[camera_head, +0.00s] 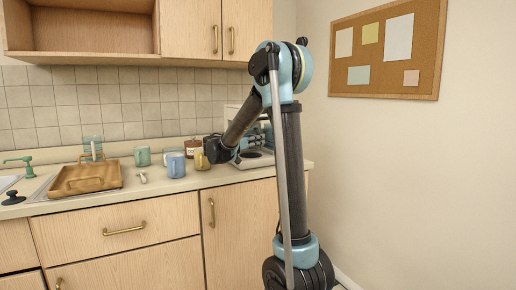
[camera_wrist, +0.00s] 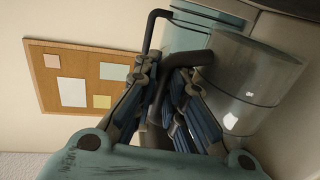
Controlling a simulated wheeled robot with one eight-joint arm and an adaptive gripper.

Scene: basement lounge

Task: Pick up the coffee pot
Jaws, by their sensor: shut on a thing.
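The coffee pot (camera_wrist: 262,72) is a grey, see-through vessel with a dark handle, lying sideways across the right of the wrist view. My gripper (camera_wrist: 168,74) is shut on the dark handle, with a blue-padded finger on each side of it. The pot's body is beside the fingers, and part of the handle is hidden between them.
A yellow mug (camera_head: 202,161), a blue mug (camera_head: 176,167), a dark red jar (camera_head: 192,147) and a green mug (camera_head: 142,156) stand left of my wrist. A wooden tray (camera_head: 88,187) is farther left. Cabinets (camera_head: 195,25) hang above; a wall with a corkboard (camera_head: 345,83) is right.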

